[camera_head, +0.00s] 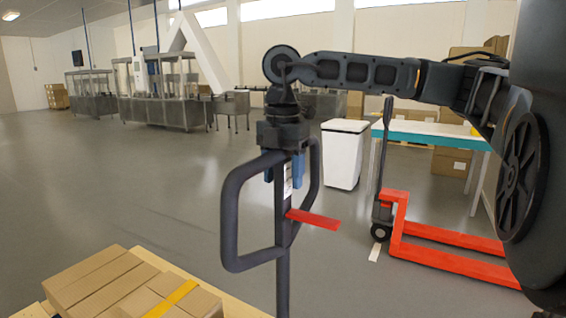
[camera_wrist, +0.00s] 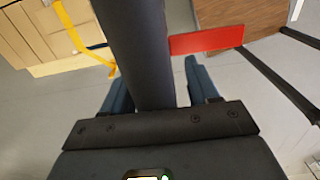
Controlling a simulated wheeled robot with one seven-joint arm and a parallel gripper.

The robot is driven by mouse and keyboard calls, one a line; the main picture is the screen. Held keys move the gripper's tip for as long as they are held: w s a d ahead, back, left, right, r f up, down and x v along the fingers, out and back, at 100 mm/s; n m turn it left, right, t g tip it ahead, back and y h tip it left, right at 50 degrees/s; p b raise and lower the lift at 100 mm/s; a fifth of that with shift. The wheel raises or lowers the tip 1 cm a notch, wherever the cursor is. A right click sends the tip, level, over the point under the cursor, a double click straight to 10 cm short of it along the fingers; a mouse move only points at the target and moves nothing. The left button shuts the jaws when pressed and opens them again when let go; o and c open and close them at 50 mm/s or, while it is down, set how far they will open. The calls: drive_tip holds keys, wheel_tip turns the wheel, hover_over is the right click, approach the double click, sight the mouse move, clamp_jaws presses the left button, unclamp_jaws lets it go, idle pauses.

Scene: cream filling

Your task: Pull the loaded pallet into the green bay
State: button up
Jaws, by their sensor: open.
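A black pallet-jack handle (camera_head: 230,215) with a wide loop and a red lever (camera_head: 315,219) stands upright in front of me. My gripper (camera_head: 284,172) is at the top of the handle, pointing down. Its blue fingers are open, one on each side of the handle's central bar; the wrist view shows the dark bar (camera_wrist: 135,45) between the fingers (camera_wrist: 155,78). I cannot tell if they touch it. The loaded pallet (camera_head: 237,303) is at the lower left, bearing cartons (camera_head: 100,281) under a yellow strap (camera_head: 172,299). The green bay is not in view.
Another red pallet jack (camera_head: 450,238) stands at the right beside a teal-edged table (camera_head: 425,134). A white bin (camera_head: 343,155) stands behind the handle. Steel machines (camera_head: 165,95) line the back. The grey floor at left and centre is clear.

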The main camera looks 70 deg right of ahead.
clamp_jaws()
idle(0.5)
idle(0.8)
idle(0.5)
idle(1.1)
